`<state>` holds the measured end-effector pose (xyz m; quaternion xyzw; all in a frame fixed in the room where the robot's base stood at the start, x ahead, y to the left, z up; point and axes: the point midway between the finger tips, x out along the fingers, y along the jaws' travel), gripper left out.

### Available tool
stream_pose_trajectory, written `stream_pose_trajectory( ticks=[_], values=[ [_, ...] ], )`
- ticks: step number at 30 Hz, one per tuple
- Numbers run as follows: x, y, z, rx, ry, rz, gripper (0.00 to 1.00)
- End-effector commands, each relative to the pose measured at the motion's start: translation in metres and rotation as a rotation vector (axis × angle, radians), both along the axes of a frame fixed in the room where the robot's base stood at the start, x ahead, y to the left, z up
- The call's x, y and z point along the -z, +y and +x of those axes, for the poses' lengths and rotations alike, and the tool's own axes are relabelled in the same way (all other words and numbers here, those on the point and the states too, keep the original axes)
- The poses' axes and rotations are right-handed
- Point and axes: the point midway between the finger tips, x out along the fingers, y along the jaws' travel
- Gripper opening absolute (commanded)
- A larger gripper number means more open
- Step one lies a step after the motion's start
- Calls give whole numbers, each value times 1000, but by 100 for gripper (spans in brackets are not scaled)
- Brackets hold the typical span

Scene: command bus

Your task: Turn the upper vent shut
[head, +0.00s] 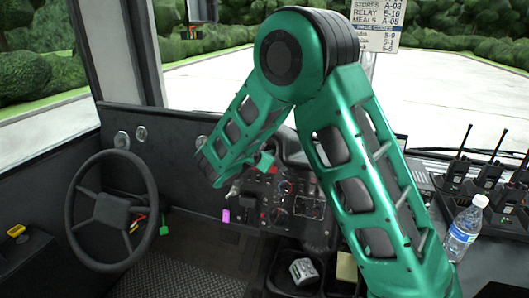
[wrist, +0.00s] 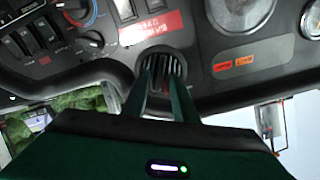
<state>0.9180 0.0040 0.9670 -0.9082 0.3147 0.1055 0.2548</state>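A round black vent (wrist: 163,63) with slats sits in the dark dashboard, near the middle of the wrist view. My gripper (wrist: 162,72) reaches it with two green fingers, one toward each side of the slats. The fingers stand apart with a gap between the tips. I cannot tell whether the tips touch the vent. The slats look dark and show edge-on lines; how far the vent is open is unclear. In the head view my green arm hides the vent and most of the gripper.
Around the vent are a red label (wrist: 150,28), knobs (wrist: 92,40), rocker switches (wrist: 28,40), orange tags (wrist: 233,65) and a round gauge (wrist: 240,12). In the head view, a steering wheel (head: 72,225) stands left; a bottle (head: 463,230) and radios (head: 455,165) stand right.

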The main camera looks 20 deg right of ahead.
Motion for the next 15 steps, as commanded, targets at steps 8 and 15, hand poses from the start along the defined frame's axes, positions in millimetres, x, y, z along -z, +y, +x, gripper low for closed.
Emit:
stream_pose_trajectory(
  ticks=[8, 15],
  values=[
    [0, 0, 0, 0, 0, 0, 9],
    [0, 0, 0, -2, -1, -1, 0]
  ],
)
